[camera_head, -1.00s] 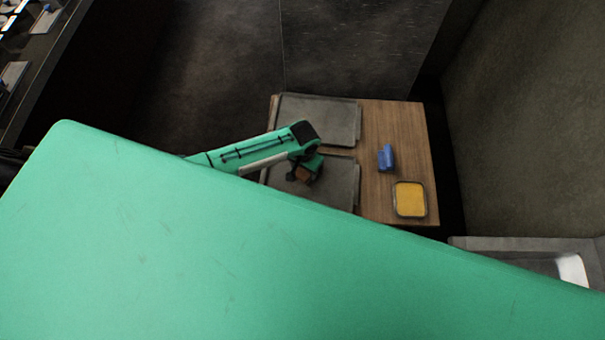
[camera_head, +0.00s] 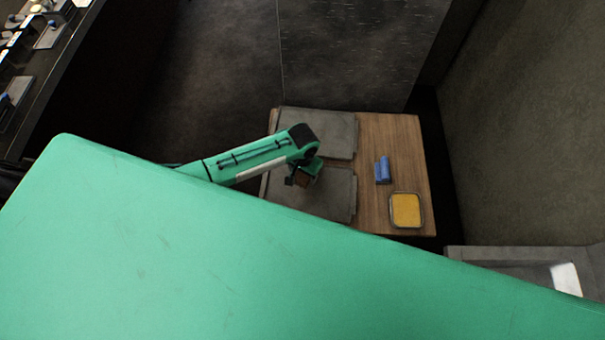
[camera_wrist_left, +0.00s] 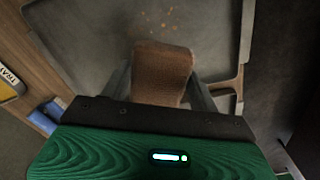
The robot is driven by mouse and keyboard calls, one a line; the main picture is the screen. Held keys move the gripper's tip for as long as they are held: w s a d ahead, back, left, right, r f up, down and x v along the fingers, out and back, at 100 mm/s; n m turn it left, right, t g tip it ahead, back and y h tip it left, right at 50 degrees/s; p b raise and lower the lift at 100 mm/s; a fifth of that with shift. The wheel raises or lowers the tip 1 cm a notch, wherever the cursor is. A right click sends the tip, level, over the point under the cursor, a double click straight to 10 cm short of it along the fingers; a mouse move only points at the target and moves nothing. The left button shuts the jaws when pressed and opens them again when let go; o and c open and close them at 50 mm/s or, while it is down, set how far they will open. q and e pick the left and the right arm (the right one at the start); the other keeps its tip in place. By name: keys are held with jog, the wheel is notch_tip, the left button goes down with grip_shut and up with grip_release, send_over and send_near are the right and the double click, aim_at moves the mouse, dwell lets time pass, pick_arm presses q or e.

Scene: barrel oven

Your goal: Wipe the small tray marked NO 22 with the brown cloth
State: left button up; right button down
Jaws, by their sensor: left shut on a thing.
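My left gripper (camera_head: 303,180) is shut on the brown cloth (camera_wrist_left: 160,72), a folded, textured block. It holds the cloth over the nearer grey tray (camera_head: 338,204); I cannot tell whether cloth and tray touch. In the left wrist view this tray (camera_wrist_left: 95,35) carries a few orange-yellow specks ahead of the cloth. A second grey tray (camera_head: 325,130) lies behind it on the wooden table. No NO 22 mark is legible on either tray. My right gripper is not in view.
A blue object (camera_head: 383,170) and a yellow-filled square container (camera_head: 405,210) stand on the table's (camera_head: 395,135) right side. The container's lettering is only partly visible in the wrist view. A grey basin-like fixture (camera_head: 510,262) is at lower right. My green body hides the table's near edge.

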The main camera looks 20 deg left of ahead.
pick_arm(q)
jog(key=shift+r, duration=0.35)
jog(key=shift+r, duration=1.55)
